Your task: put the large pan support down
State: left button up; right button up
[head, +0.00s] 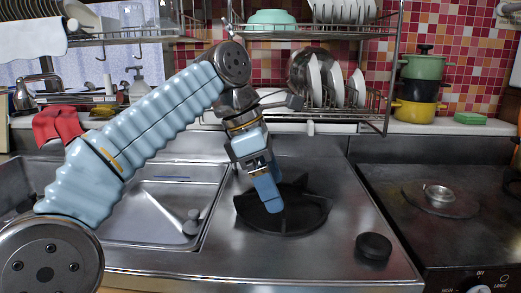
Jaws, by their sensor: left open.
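The large pan support (300,218) is a black round grate with spokes. It appears to lie flat on the steel counter (335,260), in the middle of the view. My left gripper (270,194) points down over it, with its light-blue fingers in front of the support's middle. The fingers hide part of the support. I cannot tell whether they touch it. The left gripper is open. My right gripper is not in view.
A small black round part (374,246) lies near the counter's front edge. A dark stove (440,240) with an exposed burner (438,195) is at right. A sink (165,205) is at left. A wire dish rack (388,100) with plates hangs behind.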

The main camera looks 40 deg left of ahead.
pick_arm(q)
jog(key=p+v, duration=0.2)
jog(key=v, duration=0.5)
jog(key=shift+r, duration=0.3)
